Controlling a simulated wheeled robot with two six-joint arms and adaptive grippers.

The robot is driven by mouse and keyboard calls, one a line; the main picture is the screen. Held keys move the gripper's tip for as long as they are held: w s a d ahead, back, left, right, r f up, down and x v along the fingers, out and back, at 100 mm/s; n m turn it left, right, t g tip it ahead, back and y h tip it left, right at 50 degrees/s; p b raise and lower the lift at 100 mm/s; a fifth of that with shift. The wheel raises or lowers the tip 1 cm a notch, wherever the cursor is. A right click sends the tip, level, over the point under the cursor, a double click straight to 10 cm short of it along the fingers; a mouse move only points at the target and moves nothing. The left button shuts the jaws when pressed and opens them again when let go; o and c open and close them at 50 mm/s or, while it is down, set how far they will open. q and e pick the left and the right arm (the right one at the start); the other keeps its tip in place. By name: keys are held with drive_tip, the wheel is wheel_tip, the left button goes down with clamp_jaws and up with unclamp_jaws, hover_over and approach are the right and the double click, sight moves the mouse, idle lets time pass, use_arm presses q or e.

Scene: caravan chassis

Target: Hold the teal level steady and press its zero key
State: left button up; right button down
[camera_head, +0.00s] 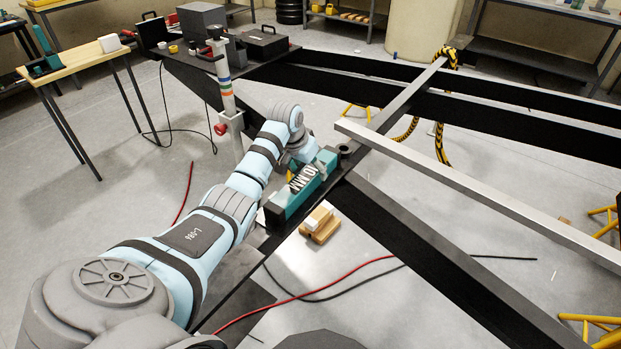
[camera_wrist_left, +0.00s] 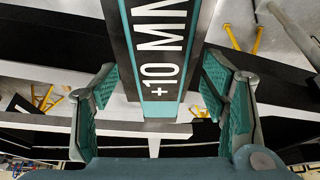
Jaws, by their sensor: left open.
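The teal level (camera_head: 289,203) is a long box lying along the dark chassis beam, with white "10 MM" lettering on its dark face. In the left wrist view the level (camera_wrist_left: 159,78) runs down the middle, reading "+10 MM". My left gripper (camera_head: 313,167) is over the level in the head view, partly hidden by its own wrist. In the left wrist view my left gripper (camera_wrist_left: 160,88) is open, with one teal-padded finger on each side of the level and gaps showing between. I cannot make out the zero key. My right gripper does not show.
A pale metal bar (camera_head: 460,182) crosses the chassis to the right. A post with coloured bands (camera_head: 227,100) stands behind my left arm. Red and black cables (camera_head: 330,290) lie on the floor.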

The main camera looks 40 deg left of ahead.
sight(309, 172)
use_arm(q)
drive_tip(key=b+x, duration=0.1)
drive_tip(key=x, duration=0.2)
drive_tip(key=shift+w+f, duration=0.1)
drive_tip(key=shift+f, duration=0.25)
drive_tip(key=shift+c, duration=0.2)
drive_tip(key=c, duration=1.5)
drive_tip(key=shift+o, duration=0.2)
idle(0.6)
